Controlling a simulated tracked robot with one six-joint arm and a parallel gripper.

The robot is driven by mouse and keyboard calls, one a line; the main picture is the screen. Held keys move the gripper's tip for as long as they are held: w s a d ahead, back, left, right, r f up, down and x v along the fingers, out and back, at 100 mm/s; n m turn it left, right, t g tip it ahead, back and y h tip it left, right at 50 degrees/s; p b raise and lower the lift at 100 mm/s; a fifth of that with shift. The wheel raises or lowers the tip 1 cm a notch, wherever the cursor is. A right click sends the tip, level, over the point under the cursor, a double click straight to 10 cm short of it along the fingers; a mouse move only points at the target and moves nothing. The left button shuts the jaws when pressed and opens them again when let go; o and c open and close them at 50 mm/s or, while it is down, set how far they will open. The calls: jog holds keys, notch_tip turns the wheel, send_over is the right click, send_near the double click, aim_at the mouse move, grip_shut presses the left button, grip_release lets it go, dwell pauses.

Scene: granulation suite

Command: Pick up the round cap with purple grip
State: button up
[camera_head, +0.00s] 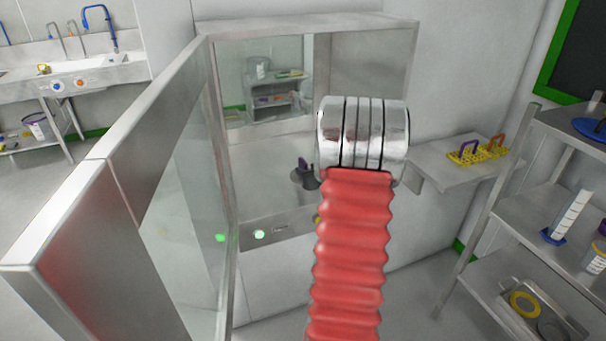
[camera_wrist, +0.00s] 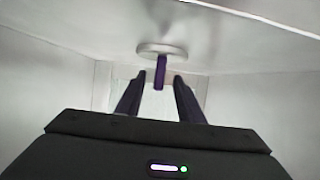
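The round cap (camera_wrist: 161,48) shows in the wrist view as a pale grey disc with an upright-looking purple grip (camera_wrist: 160,74) pointing toward my gripper. My gripper (camera_wrist: 159,80) is open, its two dark fingers on either side of the grip in the picture. I cannot tell whether the grip is between the fingertips or just beyond them; no contact shows. In the head view a grey round piece with a dark grip (camera_head: 304,178), likely this cap, is inside the open cabinet, partly behind my red arm.
The cabinet (camera_head: 270,205) has its glass door (camera_head: 185,200) swung open at the left. A wall shelf (camera_head: 440,170) at the right bears a yellow perforated piece (camera_head: 465,154). A rack (camera_head: 535,200) stands at the far right. Cabinet walls surround my gripper.

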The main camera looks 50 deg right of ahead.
aim_at(303, 167)
jog(key=shift+x, duration=2.6)
grip_shut()
